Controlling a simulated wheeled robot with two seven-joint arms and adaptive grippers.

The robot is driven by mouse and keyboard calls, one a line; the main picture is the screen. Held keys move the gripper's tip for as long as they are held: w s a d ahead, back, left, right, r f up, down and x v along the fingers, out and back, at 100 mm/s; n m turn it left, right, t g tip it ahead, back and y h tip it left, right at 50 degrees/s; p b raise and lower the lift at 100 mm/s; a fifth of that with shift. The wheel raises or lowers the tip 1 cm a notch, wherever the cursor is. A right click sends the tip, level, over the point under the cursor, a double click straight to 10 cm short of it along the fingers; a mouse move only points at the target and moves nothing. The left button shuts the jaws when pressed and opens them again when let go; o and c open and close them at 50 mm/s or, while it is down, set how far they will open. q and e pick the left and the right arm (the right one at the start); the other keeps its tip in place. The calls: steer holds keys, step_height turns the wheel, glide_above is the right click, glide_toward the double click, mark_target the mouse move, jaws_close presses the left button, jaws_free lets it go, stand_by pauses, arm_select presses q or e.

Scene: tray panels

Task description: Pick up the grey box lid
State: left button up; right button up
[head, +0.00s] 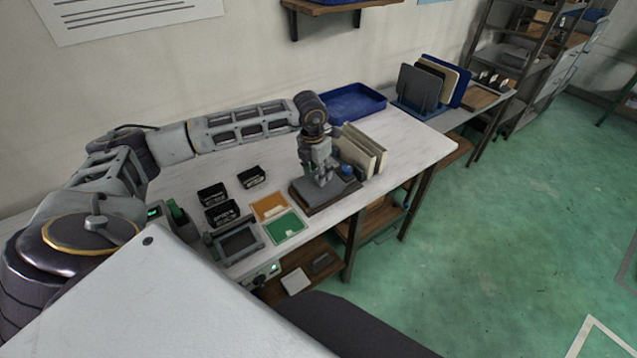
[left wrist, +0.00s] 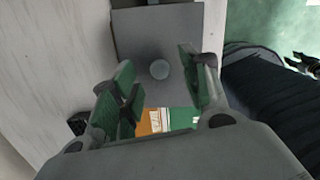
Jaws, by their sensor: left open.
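The grey box lid (head: 334,192) lies flat on a dark brown base on the white bench, near its front edge. In the left wrist view the lid (left wrist: 147,33) is a flat grey panel with a round grey knob (left wrist: 160,70). My left gripper (head: 322,180) points down over the lid. In the left wrist view its green-padded fingers (left wrist: 156,88) are apart, one on each side of the knob, with a gap to it. Whether the fingertips touch the lid, I cannot tell.
Cream upright panels (head: 360,152) stand close behind the lid. A blue tray (head: 352,104) is farther back. Orange (head: 270,206) and green (head: 285,227) cards lie left of the lid, beside several black boxes (head: 221,212). The bench's right part is clear.

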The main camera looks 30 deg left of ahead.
arm_select(q)
steer(key=shift+w+f, duration=0.15)
steer(key=shift+f, duration=0.95)
steer(key=shift+c, duration=0.5)
jaws_close()
